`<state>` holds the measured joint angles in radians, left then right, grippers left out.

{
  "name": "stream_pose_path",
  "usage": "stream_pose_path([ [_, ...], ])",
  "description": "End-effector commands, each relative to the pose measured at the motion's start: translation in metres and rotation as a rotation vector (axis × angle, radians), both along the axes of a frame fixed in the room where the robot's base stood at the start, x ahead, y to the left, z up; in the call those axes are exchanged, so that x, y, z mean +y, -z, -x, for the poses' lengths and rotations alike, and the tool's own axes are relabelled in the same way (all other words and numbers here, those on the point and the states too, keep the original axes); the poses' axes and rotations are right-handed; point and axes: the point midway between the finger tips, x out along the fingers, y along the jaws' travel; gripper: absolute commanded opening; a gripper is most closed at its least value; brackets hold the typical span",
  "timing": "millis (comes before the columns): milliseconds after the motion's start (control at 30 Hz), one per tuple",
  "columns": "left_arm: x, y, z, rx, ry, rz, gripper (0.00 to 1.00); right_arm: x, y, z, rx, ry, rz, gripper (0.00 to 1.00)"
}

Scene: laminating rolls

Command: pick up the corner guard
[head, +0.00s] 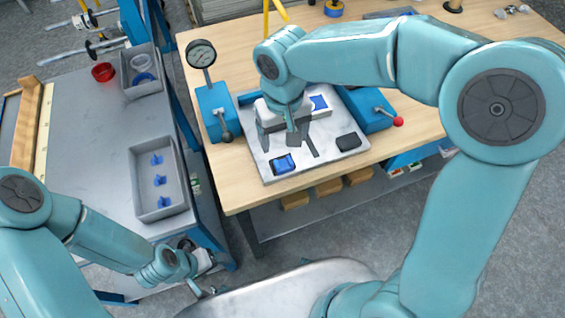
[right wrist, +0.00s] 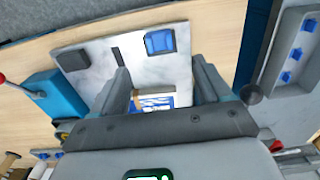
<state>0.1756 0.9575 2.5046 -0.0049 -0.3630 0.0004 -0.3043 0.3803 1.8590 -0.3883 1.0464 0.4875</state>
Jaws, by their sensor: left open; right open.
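No part is clearly marked as the corner guard. A blue piece in a dark seat (head: 284,163) lies at the front left of a pale marbled plate (head: 265,170); it also shows in the right wrist view (right wrist: 160,42). A black block (head: 349,142) sits at the plate's front right. Three small blue pieces (head: 159,181) lie in a grey tray on the left bench. My right gripper (head: 281,143) is open, pointing down over the plate behind the blue piece, with nothing seen between its fingers. My left gripper (head: 207,288) is open and low beside the left bench, small in view.
Blue fixtures flank the plate: one with a dial gauge (head: 201,53) at left, one with a red-knobbed lever (head: 398,121) at right. The left bench carries another grey bin and a red cup (head: 103,72).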

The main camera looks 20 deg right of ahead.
Motion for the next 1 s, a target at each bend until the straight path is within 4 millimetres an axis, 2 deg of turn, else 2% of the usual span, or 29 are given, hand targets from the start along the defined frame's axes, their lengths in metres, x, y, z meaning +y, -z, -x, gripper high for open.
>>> stream_pose_path([
  [33,0.0,0.001,0.0,0.0,0.0,0.0,0.76,0.0,0.013,0.001,0.005,-0.001,0.001,0.77],
  [133,0.0,0.001,0.0,0.0,-0.001,0.0,0.76,-0.001,0.032,0.0,0.004,0.001,0.001,0.77],
  [367,0.0,0.001,0.0,0.0,0.0,0.0,0.76,0.0,0.052,-0.001,0.001,0.001,0.0,0.77],
  [633,0.0,-0.004,0.0,0.0,0.0,0.0,0.76,0.0,0.093,-0.005,0.003,0.004,-0.001,0.77],
  [733,0.0,-0.004,0.0,0.0,0.0,0.0,0.76,0.001,0.1,-0.005,0.002,0.003,-0.002,0.77],
  [967,0.0,-0.004,0.0,0.0,0.0,0.0,0.76,0.001,0.101,-0.006,-0.001,0.003,-0.002,0.77],
  [1000,0.0,-0.004,0.0,0.0,0.0,0.0,0.76,0.001,0.101,-0.006,0.0,0.003,-0.002,0.64],
])
